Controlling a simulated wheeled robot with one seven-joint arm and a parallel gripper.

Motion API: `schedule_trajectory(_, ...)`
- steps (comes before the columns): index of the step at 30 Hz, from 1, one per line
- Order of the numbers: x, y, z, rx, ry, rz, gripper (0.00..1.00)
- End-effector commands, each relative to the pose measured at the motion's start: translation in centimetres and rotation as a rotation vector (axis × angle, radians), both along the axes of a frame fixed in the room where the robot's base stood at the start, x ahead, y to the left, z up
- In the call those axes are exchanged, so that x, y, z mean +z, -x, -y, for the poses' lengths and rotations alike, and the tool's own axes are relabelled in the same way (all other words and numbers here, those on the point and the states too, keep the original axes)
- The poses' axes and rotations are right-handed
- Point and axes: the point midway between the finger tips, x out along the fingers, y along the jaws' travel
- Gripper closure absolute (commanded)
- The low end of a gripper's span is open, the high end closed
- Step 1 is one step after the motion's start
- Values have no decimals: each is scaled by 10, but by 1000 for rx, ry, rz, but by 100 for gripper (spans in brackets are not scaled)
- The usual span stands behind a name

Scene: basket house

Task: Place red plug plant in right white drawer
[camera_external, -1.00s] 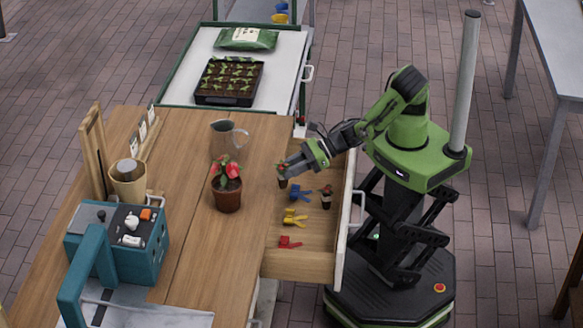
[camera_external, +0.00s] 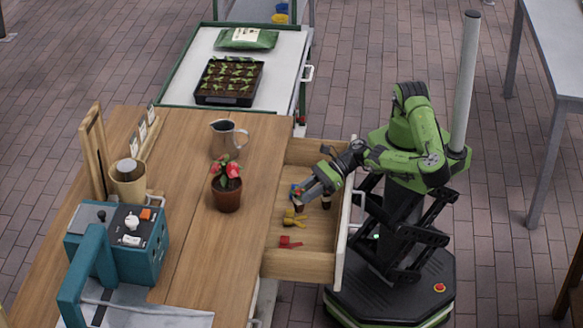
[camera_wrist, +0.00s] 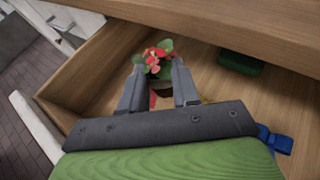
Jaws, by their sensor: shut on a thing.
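My gripper (camera_external: 299,197) is over the open drawer and shut on a small red-flowered plug plant (camera_wrist: 155,62) with green leaves. In the wrist view the plant is upright between the fingertips, and its dark root plug is partly hidden by the fingers. The drawer (camera_external: 305,266) is pulled out of the wooden table, with a wooden inside and a white front (camera_external: 345,235). I cannot tell if the held plant touches the drawer floor.
Yellow (camera_external: 293,217) and red (camera_external: 289,242) clips lie in the drawer. A blue one (camera_wrist: 276,140) shows beside my gripper. A larger potted red flower (camera_external: 227,190) and a jug (camera_external: 226,138) stand on the table. A seedling tray (camera_external: 229,82) is behind.

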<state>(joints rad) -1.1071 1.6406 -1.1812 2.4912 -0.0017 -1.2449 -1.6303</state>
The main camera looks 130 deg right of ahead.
Motion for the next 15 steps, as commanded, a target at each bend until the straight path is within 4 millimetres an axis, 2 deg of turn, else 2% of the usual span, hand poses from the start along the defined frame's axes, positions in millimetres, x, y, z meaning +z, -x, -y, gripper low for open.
schedule_trajectory(15,-15,8,2,115,-6,2,98)
